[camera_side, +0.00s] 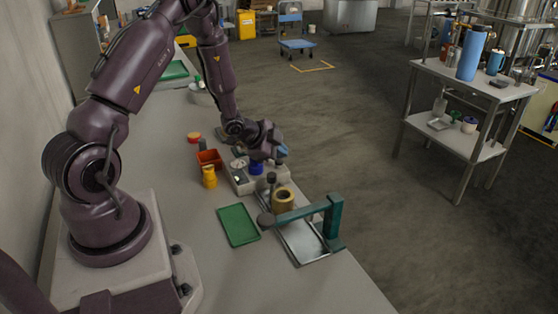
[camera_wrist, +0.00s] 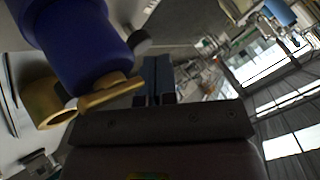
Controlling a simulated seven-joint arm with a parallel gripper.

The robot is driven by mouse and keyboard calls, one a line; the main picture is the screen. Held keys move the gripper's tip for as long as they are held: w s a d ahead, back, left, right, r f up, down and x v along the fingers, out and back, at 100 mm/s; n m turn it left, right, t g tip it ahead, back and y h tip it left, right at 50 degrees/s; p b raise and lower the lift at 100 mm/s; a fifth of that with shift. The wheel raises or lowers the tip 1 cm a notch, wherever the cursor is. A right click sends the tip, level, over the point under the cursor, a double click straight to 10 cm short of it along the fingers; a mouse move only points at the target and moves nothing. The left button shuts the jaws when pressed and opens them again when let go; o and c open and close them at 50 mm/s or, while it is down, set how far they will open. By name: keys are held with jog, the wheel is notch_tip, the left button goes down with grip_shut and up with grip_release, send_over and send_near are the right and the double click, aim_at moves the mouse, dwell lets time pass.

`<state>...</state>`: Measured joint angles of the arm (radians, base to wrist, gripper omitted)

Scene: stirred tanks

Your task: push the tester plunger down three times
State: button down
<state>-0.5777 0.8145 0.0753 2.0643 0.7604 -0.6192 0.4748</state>
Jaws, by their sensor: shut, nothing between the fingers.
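My gripper (camera_side: 281,152) is shut and empty, tilted sideways above the bench. Its closed blue-grey fingertips (camera_wrist: 156,75) show in the wrist view. A blue cylinder (camera_side: 257,167) stands below my gripper on a pale block; a large blue cylinder (camera_wrist: 85,40) fills the upper left of the wrist view, apart from the fingers. A teal stand (camera_side: 332,218) has an arm reaching left to a dark round knob (camera_side: 266,220). A tan ring-shaped piece (camera_side: 283,198) sits behind that arm. I cannot tell which part is the tester plunger.
A metal tray (camera_side: 302,243) lies under the teal arm. The bench front is clear. A brass ring (camera_wrist: 45,112) shows below the blue cylinder in the wrist view.

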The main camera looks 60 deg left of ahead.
aim_at(279, 162)
jog(key=shift+f, duration=0.75)
dwell(0.8)
jog(key=shift+r, duration=1.15)
jog(key=shift+r, duration=2.5)
notch_tip(279, 162, up, 4)
jog(key=shift+f, duration=0.1)
dwell(0.6)
jog(key=shift+f, duration=0.1)
